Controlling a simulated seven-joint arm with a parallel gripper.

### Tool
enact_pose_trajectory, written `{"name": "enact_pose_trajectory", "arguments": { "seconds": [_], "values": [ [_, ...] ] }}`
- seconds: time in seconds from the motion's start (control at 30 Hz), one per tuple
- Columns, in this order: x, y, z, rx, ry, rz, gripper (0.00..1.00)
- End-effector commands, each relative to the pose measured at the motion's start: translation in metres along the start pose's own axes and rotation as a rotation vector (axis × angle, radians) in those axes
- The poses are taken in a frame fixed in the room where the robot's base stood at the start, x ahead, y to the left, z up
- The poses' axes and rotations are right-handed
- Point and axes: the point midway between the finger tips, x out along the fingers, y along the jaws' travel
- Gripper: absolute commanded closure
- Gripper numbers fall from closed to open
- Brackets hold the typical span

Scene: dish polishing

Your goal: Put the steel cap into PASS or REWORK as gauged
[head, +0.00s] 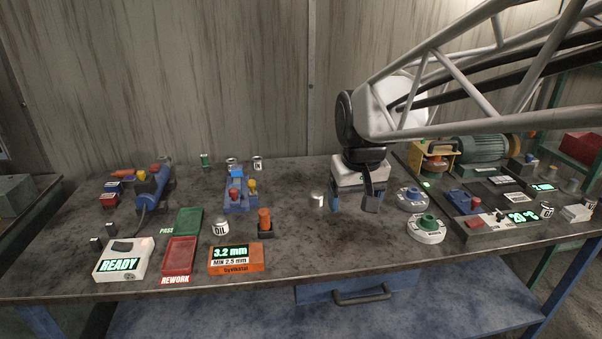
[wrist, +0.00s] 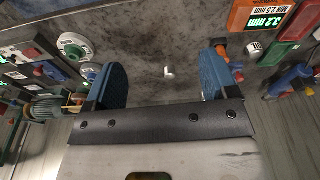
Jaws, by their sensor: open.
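A small pale metal piece, which looks like the steel cap (head: 317,199), stands on the bench just left of my gripper (head: 352,202). In the wrist view the cap (wrist: 168,72) shows beyond and between the fingertips of my gripper (wrist: 163,84), not touched. My gripper is open and empty, low over the bench. The orange gauge (head: 236,261) reads 3.2 mm, with MIN 2.5 mm printed below. The green PASS tray (head: 188,221) and the red REWORK tray (head: 180,254) lie at left; both look empty.
An OIL can (head: 220,227) and an orange-topped bottle (head: 264,222) stand between the cap and the trays. A blue fixture (head: 240,197) is behind them. A white READY box (head: 124,259) sits front left. Round green-and-white and blue-and-white pieces (head: 426,229) are right of my gripper.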

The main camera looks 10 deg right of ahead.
Motion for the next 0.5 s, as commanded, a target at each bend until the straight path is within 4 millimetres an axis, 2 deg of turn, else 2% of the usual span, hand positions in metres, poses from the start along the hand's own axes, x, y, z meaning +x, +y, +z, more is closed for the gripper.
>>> {"name": "enact_pose_trajectory", "arguments": {
  "seconds": [0.03,0.3,0.5],
  "values": [
    [-0.003,-0.001,0.016,0.004,0.008,0.001,0.2],
    [-0.003,-0.005,0.096,0.034,0.038,0.003,0.2],
    [0.004,-0.008,0.146,0.054,0.059,0.004,0.2]
  ]
}}
